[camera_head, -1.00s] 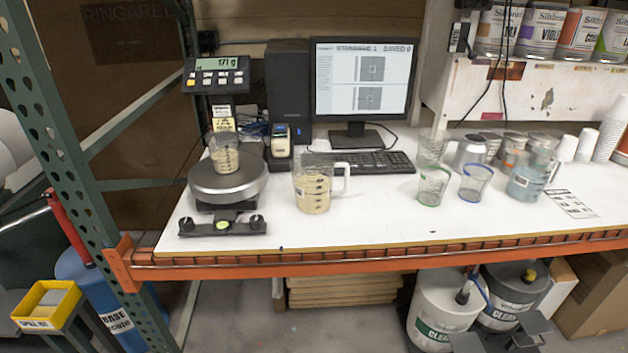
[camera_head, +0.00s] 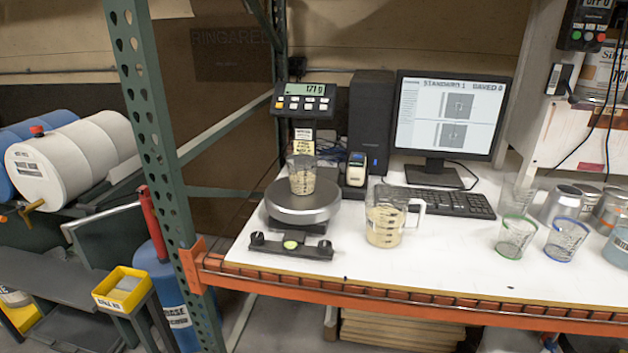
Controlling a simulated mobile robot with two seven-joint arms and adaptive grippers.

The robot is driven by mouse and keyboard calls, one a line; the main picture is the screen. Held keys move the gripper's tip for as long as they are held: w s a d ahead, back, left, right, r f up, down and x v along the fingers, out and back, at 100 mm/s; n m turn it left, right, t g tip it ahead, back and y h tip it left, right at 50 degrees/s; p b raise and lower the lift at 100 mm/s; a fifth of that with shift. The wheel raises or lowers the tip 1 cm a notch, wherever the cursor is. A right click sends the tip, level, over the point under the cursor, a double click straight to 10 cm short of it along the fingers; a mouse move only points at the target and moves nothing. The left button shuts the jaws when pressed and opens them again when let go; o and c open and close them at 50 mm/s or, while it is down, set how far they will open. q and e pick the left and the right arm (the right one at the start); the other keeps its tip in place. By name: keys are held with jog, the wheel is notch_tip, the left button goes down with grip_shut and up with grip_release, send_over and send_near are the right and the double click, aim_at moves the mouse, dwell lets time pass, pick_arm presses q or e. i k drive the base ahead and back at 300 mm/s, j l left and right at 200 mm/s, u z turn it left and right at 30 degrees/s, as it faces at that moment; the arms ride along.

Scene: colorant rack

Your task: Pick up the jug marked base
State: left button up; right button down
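A clear jug with a handle (camera_head: 385,226), holding beige liquid, stands upright on the white bench in front of the keyboard. Dark markings show on its side, but I cannot read the word base on it. A small clear cup (camera_head: 301,178) with beige content sits on the round scale plate (camera_head: 303,203), left of the jug. Part of a container with blue-grey liquid (camera_head: 617,246) shows at the right edge. Neither of my grippers is in view.
An orange shelf beam with wire edge (camera_head: 420,303) runs along the bench front. A green upright post (camera_head: 160,130) stands left. Empty cups with green (camera_head: 514,238) and blue (camera_head: 565,240) rims stand right. A monitor (camera_head: 450,118) and keyboard (camera_head: 437,201) are behind. Bench around the jug's front is clear.

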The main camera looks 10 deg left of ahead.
aim_at(387, 205)
jog(key=z, duration=0.95)
jog(key=i+l+z, duration=0.3)
jog(key=i, duration=0.15)
jog(key=i+l+z, duration=0.15)
jog(key=i+z, duration=0.15)
jog(key=i, duration=0.15)
jog(key=i+l, duration=0.1)
jog(key=i, duration=0.3)
jog(key=u, duration=2.1)
